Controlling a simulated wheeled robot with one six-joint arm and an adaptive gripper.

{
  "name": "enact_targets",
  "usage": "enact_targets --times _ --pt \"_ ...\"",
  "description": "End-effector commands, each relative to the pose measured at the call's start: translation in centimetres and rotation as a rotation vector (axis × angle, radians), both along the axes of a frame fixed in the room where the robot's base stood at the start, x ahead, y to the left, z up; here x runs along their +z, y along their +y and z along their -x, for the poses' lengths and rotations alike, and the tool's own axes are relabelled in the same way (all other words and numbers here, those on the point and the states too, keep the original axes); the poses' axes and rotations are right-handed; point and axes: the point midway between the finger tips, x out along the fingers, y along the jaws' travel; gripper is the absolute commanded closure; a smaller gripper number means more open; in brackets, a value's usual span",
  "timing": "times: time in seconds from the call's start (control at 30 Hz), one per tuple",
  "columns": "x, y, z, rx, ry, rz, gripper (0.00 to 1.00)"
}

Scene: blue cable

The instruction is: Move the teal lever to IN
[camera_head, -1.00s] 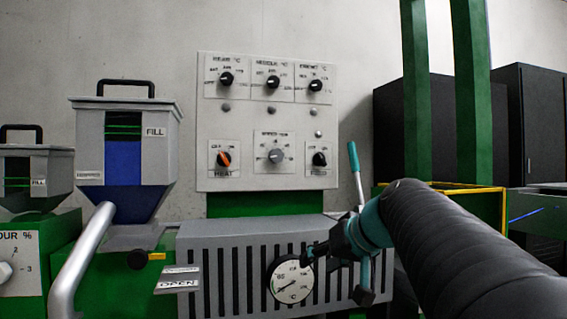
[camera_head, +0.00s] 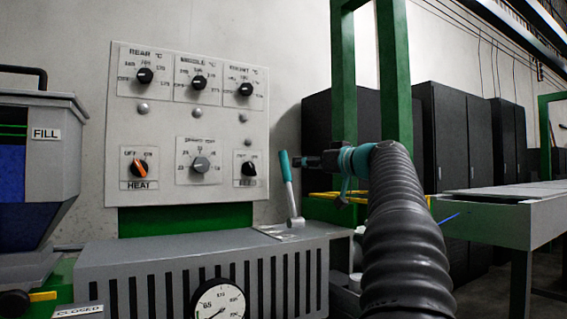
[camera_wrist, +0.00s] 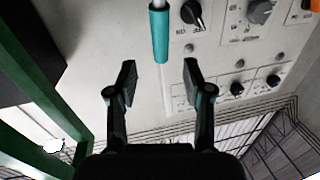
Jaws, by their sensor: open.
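The lever (camera_head: 288,185) has a teal grip on a pale metal stem and rises from the top right of the grey slotted housing (camera_head: 200,262). It leans slightly left at its top. Its position labels are not readable. My gripper (camera_head: 303,161) is just right of the teal grip in the head view. In the wrist view my gripper (camera_wrist: 160,76) is open and empty, its two fingers well apart. The lever's teal grip (camera_wrist: 158,32) shows there beyond the fingertips, roughly in line with the gap. Whether a finger touches it I cannot tell.
A control panel (camera_head: 190,125) with several knobs is on the wall behind, left of the lever. A gauge (camera_head: 218,302) is on the housing front. A green post (camera_head: 394,75) stands behind my arm. Black cabinets (camera_head: 455,135) and a grey conveyor (camera_head: 500,212) are at right.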

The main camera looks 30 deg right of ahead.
Motion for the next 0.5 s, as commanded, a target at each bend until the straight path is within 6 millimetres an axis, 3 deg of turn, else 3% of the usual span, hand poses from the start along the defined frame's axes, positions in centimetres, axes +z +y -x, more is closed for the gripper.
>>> enact_targets --times 0.3,0.5 --pt "0.2 0.8 -5.9 0.003 0.001 -0.002 0.49" --pt "0.1 1.1 -8.2 0.000 0.001 -0.001 0.49"
